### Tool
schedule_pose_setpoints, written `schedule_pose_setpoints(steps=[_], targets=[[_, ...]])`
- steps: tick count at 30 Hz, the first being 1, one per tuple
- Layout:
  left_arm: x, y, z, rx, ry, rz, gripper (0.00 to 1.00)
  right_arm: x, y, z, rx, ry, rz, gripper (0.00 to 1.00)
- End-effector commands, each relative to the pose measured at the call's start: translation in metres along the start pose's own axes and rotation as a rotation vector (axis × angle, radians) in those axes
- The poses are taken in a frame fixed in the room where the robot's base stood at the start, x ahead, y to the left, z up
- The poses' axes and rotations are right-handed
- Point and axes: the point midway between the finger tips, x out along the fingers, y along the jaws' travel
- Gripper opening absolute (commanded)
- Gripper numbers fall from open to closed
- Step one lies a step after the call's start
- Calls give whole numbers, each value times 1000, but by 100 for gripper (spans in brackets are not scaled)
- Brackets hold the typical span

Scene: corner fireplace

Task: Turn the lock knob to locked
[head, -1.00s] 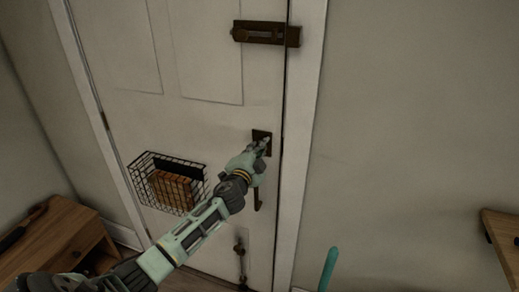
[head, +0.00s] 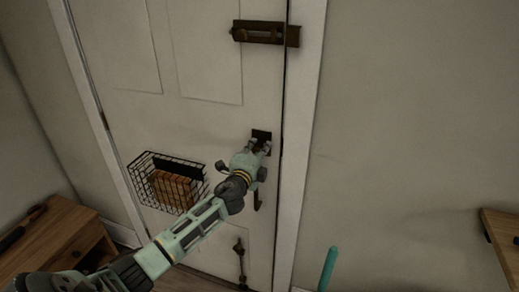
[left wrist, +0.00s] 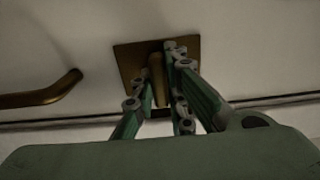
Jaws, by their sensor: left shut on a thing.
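The lock knob (left wrist: 157,78) is a small brass piece on a square brass plate (left wrist: 127,58) on the white door (head: 205,120). In the head view the dark plate (head: 261,134) shows just above my fingertips, and the knob is mostly hidden. My left gripper (head: 260,148) reaches up to the plate. In the left wrist view its fingers (left wrist: 160,92) are on either side of the knob and shut on it. The knob looks in line with the fingers there. My right gripper is in neither view.
A door handle (head: 257,200) hangs below the lock; it also shows in the left wrist view (left wrist: 40,95). A slide bolt (head: 262,33) is above, another bolt (head: 240,262) below. A wire basket (head: 168,182) hangs left. Wooden furniture (head: 55,245) stands at lower left.

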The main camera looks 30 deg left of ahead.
Motion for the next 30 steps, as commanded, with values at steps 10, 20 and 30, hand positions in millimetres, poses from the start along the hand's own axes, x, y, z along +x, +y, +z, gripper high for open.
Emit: schedule_pose_setpoints(steps=[10,20,30], targets=[[0,2,0,10,0,2,0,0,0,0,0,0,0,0],[0,1,0,8,0,1,31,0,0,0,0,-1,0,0],[-6,1,0,7,1,1,31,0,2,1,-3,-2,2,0]])
